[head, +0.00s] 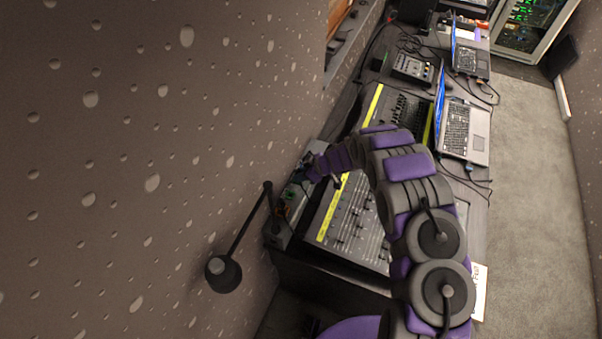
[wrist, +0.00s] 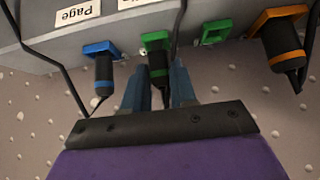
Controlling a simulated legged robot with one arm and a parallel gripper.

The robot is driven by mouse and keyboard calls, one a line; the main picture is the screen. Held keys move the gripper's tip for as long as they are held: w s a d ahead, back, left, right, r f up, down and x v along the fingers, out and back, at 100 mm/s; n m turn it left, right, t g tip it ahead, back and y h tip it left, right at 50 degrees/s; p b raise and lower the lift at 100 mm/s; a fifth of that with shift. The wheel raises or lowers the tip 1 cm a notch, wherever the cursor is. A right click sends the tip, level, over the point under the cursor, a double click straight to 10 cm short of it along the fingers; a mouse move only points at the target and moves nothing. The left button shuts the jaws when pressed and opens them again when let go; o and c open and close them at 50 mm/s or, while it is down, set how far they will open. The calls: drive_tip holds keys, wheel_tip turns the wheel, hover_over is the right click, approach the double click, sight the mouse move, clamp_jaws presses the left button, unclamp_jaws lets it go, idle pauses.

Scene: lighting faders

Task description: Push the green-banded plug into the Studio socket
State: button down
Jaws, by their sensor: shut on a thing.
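In the wrist view the green-banded plug (wrist: 158,70), black with a green ring, stands between the two blue-grey fingers of my gripper (wrist: 159,82), which is shut on it. Its front end is at a green-framed socket (wrist: 154,40) in the grey panel; I cannot tell how deep it sits. A second green-framed socket (wrist: 215,32), to the right, is empty. No Studio label is readable; one label reads Page, upside down, and another is cut off at the top edge. In the head view my gripper (head: 309,171) is small and partly hidden at the box by the wall.
A blue-banded plug (wrist: 103,72) sits at a blue socket to the left, and an orange-banded plug (wrist: 283,38) at an orange socket to the right. Black cables hang close by. A mixing desk (head: 350,222), laptops (head: 462,130) and a black lamp (head: 223,272) are around my arm.

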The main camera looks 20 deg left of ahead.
drive_tip(key=shift+a+f, duration=0.2)
drive_tip(key=shift+f, duration=0.25)
idle(0.3)
idle(0.5)
drive_tip(key=c, duration=0.8)
unclamp_jaws()
drive_tip(key=shift+d, duration=0.1)
drive_tip(key=v, duration=1.7)
drive_tip(key=shift+r, duration=0.1)
